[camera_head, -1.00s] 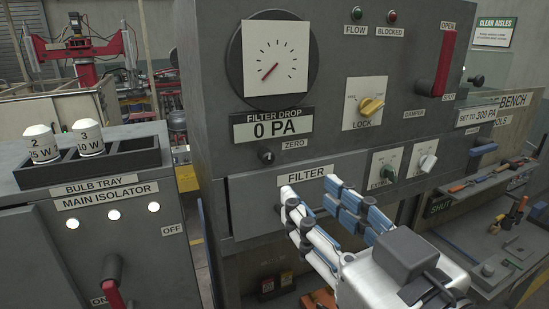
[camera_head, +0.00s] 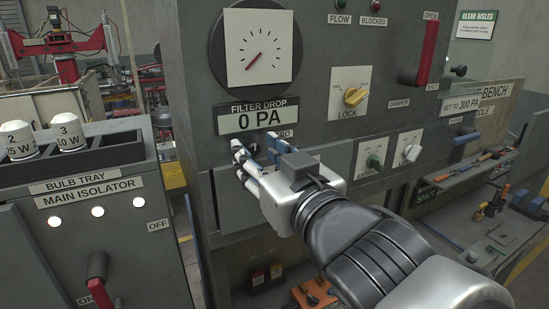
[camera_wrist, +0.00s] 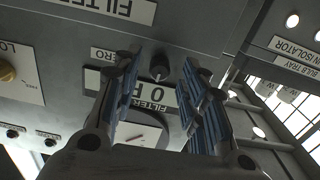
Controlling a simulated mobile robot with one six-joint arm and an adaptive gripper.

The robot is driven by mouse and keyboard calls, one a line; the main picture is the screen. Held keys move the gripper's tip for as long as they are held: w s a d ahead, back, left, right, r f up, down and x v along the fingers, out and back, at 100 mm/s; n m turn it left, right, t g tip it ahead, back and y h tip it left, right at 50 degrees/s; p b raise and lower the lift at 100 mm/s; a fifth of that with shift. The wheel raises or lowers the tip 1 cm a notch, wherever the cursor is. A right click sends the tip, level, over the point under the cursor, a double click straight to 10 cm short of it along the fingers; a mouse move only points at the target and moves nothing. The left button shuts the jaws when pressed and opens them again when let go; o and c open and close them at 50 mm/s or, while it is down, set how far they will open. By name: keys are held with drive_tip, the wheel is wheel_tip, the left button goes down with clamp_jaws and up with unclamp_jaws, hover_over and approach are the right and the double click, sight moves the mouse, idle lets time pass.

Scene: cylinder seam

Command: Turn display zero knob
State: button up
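The zero knob (camera_wrist: 158,68) is a small dark round knob on the grey panel, between my two fingers in the wrist view. In the head view my fingers largely hide it. My gripper (camera_head: 255,146) is in front of the panel, just under the FILTER DROP display (camera_head: 263,115), which reads 0 PA. In the wrist view my gripper (camera_wrist: 160,65) is open, with a gap on each side of the knob. I cannot tell whether the fingertips reach past its face. The ZERO label (camera_head: 284,134) is partly covered. The dial gauge (camera_head: 262,48) has a red needle pointing lower left.
A red DAMPER handle (camera_head: 427,55) sticks out farther right. The bulb tray (camera_head: 110,157) stands at the left.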

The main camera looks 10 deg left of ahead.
drive_tip(key=shift+w+a, duration=0.1)
drive_tip(key=shift+w, duration=0.05)
clamp_jaws()
idle(0.4)
